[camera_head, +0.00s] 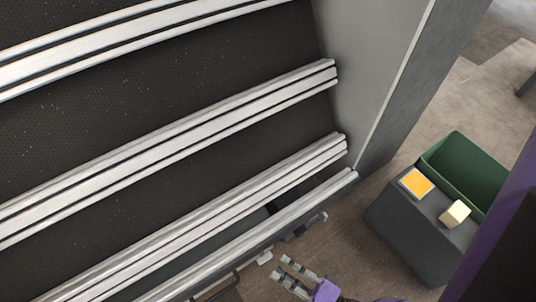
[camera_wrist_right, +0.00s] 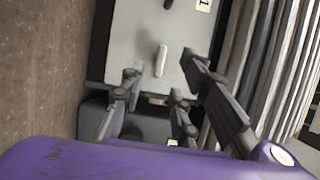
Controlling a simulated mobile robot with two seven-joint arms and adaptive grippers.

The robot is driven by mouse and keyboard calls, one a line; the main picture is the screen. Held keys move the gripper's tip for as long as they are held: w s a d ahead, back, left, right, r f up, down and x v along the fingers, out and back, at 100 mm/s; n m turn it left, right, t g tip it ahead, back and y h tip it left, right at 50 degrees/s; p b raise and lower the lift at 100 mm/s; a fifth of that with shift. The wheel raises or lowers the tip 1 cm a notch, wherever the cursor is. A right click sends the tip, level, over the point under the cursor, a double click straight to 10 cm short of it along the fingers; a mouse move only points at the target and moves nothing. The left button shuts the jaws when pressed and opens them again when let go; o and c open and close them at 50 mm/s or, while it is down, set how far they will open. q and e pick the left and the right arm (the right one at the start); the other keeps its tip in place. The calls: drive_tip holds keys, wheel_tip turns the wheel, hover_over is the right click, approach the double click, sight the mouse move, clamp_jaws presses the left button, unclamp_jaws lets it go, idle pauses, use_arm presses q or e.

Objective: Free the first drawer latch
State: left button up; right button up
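In the right wrist view, a pale grey drawer front (camera_wrist_right: 145,28) fills the upper middle. A small light lever, which looks like the latch (camera_wrist_right: 161,60), stands out from it. A white label (camera_wrist_right: 203,4) with what looks like a "1" is at the top edge. My right gripper (camera_wrist_right: 160,68) is open, its dark fingers spread on either side of the lever in the picture. I cannot tell whether they touch it. In the head view, the purple right gripper (camera_head: 287,271) is low in the middle, beside the rack's lower edge. My left gripper is not in view.
Silver rails (camera_head: 170,125) cross the dark rack in the head view. A grey upright panel (camera_head: 370,60) closes its right side. On the floor at right, a dark grey box (camera_head: 400,235) carries an orange-topped item (camera_head: 416,183) and a cream block (camera_head: 455,214); a green bin (camera_head: 470,170) stands behind.

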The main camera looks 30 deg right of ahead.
sight(265, 258)
drive_tip(key=shift+b+x, duration=0.55)
drive_tip(key=shift+x, duration=2.25)
drive_tip(key=shift+d, duration=0.1)
clamp_jaws()
